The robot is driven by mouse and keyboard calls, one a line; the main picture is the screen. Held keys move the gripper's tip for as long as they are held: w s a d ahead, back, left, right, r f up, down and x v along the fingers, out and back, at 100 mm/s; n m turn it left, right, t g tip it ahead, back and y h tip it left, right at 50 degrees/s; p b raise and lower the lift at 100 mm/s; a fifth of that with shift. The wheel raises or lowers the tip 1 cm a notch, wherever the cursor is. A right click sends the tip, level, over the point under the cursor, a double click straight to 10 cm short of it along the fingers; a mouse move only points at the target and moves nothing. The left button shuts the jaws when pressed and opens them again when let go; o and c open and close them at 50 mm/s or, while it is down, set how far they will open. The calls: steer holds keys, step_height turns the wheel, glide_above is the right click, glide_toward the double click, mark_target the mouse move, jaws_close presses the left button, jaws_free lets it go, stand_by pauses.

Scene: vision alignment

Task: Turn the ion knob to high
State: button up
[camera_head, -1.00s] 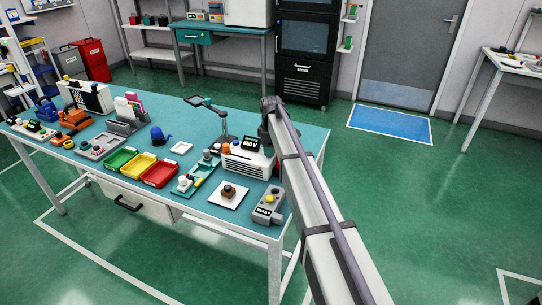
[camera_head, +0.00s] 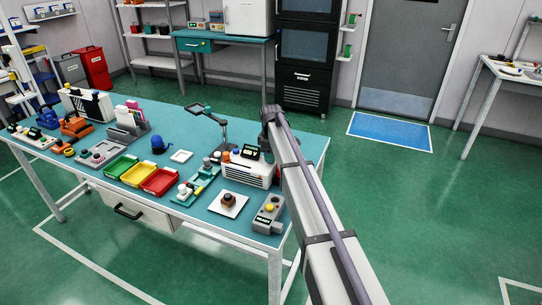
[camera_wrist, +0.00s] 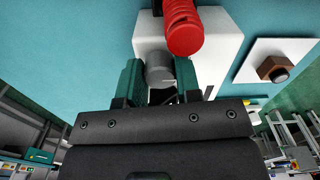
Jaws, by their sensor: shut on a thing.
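In the wrist view, my gripper (camera_wrist: 160,78) has its two dark green fingers on either side of a short grey round knob (camera_wrist: 158,66) and is shut on it. The knob stands on a white housing (camera_wrist: 222,45). A red ribbed cylinder (camera_wrist: 183,28) stands beside the knob, nearer the camera. The knob's pointer and markings cannot be made out. In the head view, a white vented box (camera_head: 247,173) with a small dark display (camera_head: 252,154) is near the right end of the bench, partly behind my arm. My gripper is hidden there.
A white plate with a brown block (camera_head: 228,201) lies in front of the vented box; it also shows in the wrist view (camera_wrist: 273,68).

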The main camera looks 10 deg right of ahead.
steer(key=m, duration=0.5)
steer(key=shift+m, duration=0.4)
steer(key=m, duration=0.5)
steer(key=shift+m, duration=0.3)
steer(key=o, duration=0.9)
step_height(320, 180, up, 11)
steer(key=p, duration=1)
steer(key=shift+f+p, duration=0.1)
steer(key=shift+p, duration=0.3)
